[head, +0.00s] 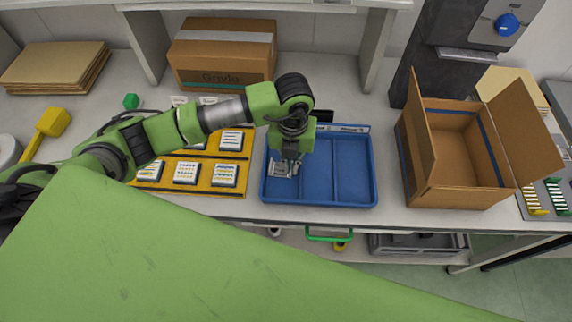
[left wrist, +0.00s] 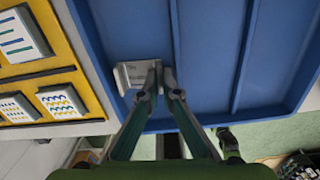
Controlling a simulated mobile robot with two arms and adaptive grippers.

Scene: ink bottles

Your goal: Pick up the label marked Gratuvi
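A pale label (head: 284,168) is in the left compartment of the blue tray (head: 353,203), near its front left corner. My left gripper (head: 288,160) points down into that compartment. In the left wrist view its two fingertips (left wrist: 161,72) are close together at the right end of the label and appear shut on it. The fingers hide that end. My right gripper is in neither view.
An orange tray (head: 205,191) with several patterned white tiles stands left of the blue tray. An open cardboard box (head: 455,185) is to the right. A closed carton (head: 222,75) stands behind.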

